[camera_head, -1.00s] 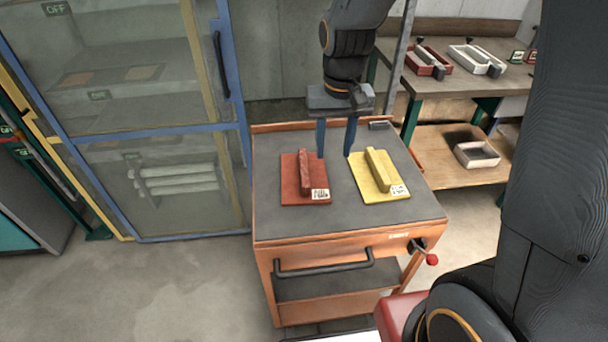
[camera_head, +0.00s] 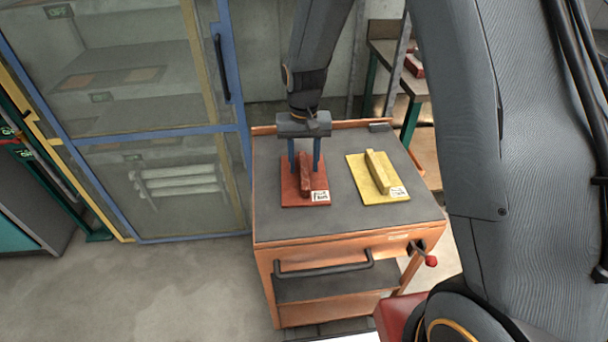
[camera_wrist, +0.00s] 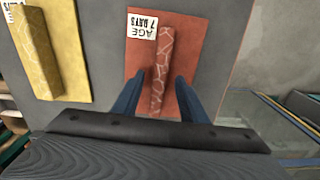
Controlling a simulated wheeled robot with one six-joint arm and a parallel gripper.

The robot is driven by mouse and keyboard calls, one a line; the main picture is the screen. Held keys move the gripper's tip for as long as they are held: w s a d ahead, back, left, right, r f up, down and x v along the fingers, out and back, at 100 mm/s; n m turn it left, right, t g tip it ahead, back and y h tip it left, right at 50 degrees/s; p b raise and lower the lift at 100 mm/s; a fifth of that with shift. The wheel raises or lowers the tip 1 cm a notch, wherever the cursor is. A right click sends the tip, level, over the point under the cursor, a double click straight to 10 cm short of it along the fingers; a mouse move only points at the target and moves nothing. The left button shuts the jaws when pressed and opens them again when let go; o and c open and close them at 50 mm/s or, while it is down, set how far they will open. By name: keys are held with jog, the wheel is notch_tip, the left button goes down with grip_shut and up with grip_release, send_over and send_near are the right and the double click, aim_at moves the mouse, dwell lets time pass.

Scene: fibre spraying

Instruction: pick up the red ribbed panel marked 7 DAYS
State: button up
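The red ribbed panel (camera_head: 290,195) lies flat on the left part of the cart top, its raised rib running along its length. In the wrist view the red panel (camera_wrist: 187,106) carries a white label reading AGE 7 DAYS. A yellow ribbed panel (camera_head: 365,184) lies to its right; it also shows in the wrist view (camera_wrist: 69,77). My gripper (camera_head: 304,168) is open above the red panel. In the wrist view its two blue fingers (camera_wrist: 157,92) stand on either side of the rib, with gaps between. Whether the fingertips touch the panel is unclear.
The orange cart (camera_head: 335,234) has a grey top with bare room around both panels. A blue-framed glass cabinet (camera_head: 150,130) stands at the left. A workbench (camera_head: 395,70) behind at the right is mostly hidden by my arm.

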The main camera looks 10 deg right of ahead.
jog(key=shift+f, duration=0.4)
grip_shut()
dwell(1.2)
